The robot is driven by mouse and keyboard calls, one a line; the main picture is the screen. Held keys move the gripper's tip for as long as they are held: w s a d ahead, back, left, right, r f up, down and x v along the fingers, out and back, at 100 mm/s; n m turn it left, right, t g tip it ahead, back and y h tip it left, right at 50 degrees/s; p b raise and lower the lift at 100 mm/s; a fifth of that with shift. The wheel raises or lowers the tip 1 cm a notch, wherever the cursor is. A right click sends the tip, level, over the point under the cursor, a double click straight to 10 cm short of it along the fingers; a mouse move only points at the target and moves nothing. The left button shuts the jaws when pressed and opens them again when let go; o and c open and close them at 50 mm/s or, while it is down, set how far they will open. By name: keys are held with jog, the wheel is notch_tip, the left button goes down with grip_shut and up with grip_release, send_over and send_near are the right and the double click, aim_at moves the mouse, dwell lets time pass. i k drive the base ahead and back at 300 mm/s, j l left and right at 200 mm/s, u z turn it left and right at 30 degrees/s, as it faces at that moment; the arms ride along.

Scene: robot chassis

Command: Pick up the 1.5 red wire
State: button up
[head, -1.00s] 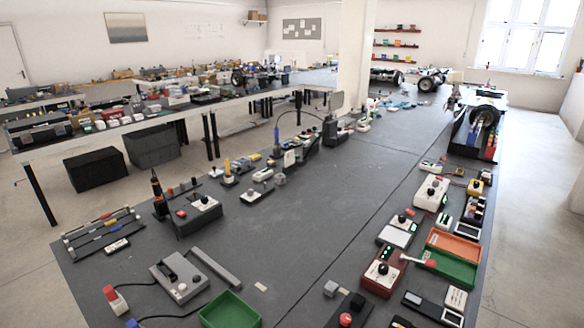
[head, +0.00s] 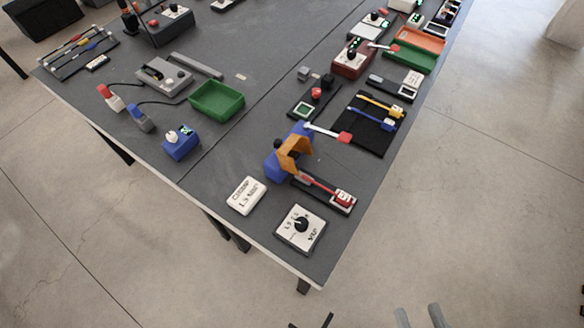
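A red wire-like strip (head: 318,184) with a red block-shaped end (head: 344,198) lies in a narrow dark tray (head: 325,202) near the table's front corner. I cannot read a size on either. A white card (head: 246,195) with blurred text, seemingly 1.5, lies left of the narrow tray. My gripper (head: 419,311) shows at the bottom edge as two grey fingers spread apart, with nothing visible between them. It is over the floor, off the table, apart from both strips.
A blue and orange tool (head: 285,160) stands at the narrow tray's left end. A white dial box (head: 301,229) sits at the front corner. The black mat (head: 377,135) holds yellow and blue strips. A green tray (head: 216,101) lies left.

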aim_at(342, 198)
jog(key=j+z, duration=0.2)
jog(key=z, duration=1.05)
jog(key=k+j, duration=0.1)
jog(key=j, duration=0.45)
jog(key=k+j, duration=0.1)
jog(key=j, duration=0.45)
jog(key=k+j, duration=0.1)
jog(key=j, duration=0.5)
jog(key=k+j, duration=0.1)
jog(key=j, duration=0.45)
jog(key=k+j, duration=0.1)
jog(key=j, duration=0.45)
jog(key=k+j, duration=0.1)
jog(key=j, duration=0.45)
